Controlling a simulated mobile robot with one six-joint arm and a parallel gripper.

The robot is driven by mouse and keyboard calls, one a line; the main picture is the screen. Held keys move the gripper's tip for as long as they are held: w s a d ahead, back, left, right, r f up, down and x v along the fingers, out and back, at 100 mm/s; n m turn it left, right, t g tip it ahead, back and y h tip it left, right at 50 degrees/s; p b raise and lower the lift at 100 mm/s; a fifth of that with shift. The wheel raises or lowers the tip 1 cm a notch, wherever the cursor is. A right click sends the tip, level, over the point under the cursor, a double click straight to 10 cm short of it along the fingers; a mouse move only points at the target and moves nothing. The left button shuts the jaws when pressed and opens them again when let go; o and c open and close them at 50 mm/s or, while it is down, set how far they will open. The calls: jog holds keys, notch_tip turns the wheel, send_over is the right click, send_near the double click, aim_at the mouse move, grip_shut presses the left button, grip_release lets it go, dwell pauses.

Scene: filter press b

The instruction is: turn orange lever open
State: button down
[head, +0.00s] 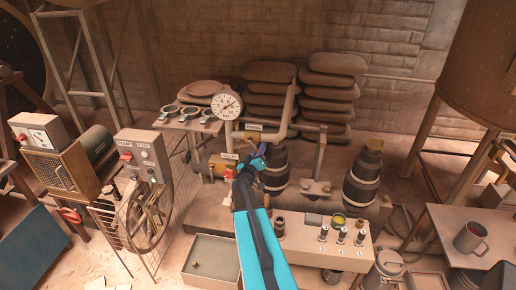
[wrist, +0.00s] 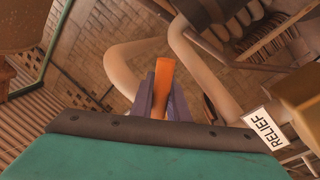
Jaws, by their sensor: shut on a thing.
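The orange lever (wrist: 165,82) stands between my gripper's two purple-grey fingers in the middle of the wrist view. My gripper (wrist: 161,98) is shut on it, with a finger against each side. A white RELIEF label (wrist: 265,132) is to the right of the lever in the wrist view. In the head view my gripper (head: 254,160) reaches the valve area below the round pressure gauge (head: 226,105). There the lever is mostly hidden by my teal arm and gripper.
Pale pipes (wrist: 122,68) curve close around the gripper. Dark ribbed cylinders stand right of it, one of them (head: 362,180) farther right. A control box (head: 140,157) with a red knob stands left. An open grey tray (head: 211,262) is in front.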

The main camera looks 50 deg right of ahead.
jog(key=shift+s+d+r, duration=0.2)
jog(key=shift+d+r, duration=0.1)
jog(key=c, duration=1.7)
grip_release()
jog(key=shift+f, duration=0.15)
jog(key=shift+a, duration=0.1)
jog(key=shift+a+f, duration=0.1)
jog(key=shift+b+v, duration=2.15)
jog(key=shift+v, duration=4.65)
